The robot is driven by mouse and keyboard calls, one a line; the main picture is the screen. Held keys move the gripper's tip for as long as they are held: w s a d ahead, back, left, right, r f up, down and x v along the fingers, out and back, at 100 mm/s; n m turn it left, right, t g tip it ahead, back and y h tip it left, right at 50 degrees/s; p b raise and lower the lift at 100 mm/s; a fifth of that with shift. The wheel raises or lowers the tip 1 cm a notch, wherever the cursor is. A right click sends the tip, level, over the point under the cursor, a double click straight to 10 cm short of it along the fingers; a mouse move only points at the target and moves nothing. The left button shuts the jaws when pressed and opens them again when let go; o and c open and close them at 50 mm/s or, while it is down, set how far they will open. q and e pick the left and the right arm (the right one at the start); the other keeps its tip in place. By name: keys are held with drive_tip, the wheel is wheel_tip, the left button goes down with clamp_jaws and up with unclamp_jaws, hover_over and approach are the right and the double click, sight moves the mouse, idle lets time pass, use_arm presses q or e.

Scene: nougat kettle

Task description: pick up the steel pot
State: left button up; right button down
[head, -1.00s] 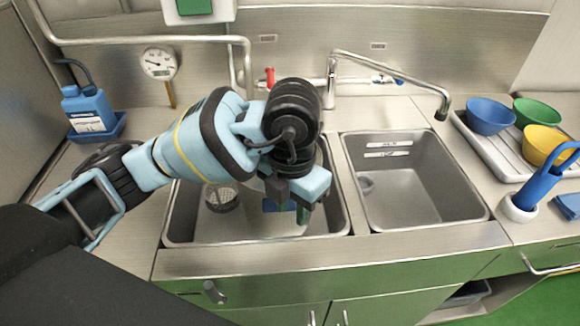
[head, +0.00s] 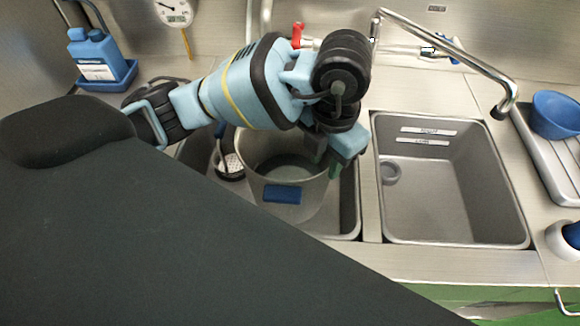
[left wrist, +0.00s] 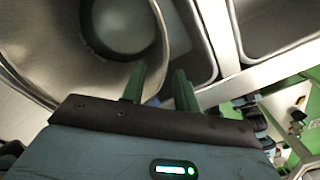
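The steel pot (head: 254,183) stands in the left sink basin, with a blue grip (head: 283,194) on its near side. Its lower part is partly hidden by a dark part of my body. My left gripper (head: 335,168) is at the pot's right rim, pointing down. In the left wrist view, the pot (left wrist: 40,45) fills the upper left. The green fingers of my left gripper (left wrist: 160,85) are apart there, one overlapping the pot's rim and the other just outside it. A small bluish bit shows between them. My right gripper is not in view.
The right basin (head: 450,190) is empty. A strainer (head: 231,168) lies left of the pot. The faucet (head: 450,50) reaches over the right basin. A blue bottle (head: 92,55) stands at the left, and a blue bowl (head: 556,115) is on the rack at the right.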

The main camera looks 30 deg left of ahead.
sight(320, 185)
use_arm(q)
drive_tip(key=shift+s+a+f, duration=0.1)
drive_tip(key=shift+a+f, duration=0.05)
drive_tip(key=shift+f, duration=2.45)
drive_tip(key=shift+c, duration=0.3)
drive_tip(key=shift+r, duration=0.15)
clamp_jaws()
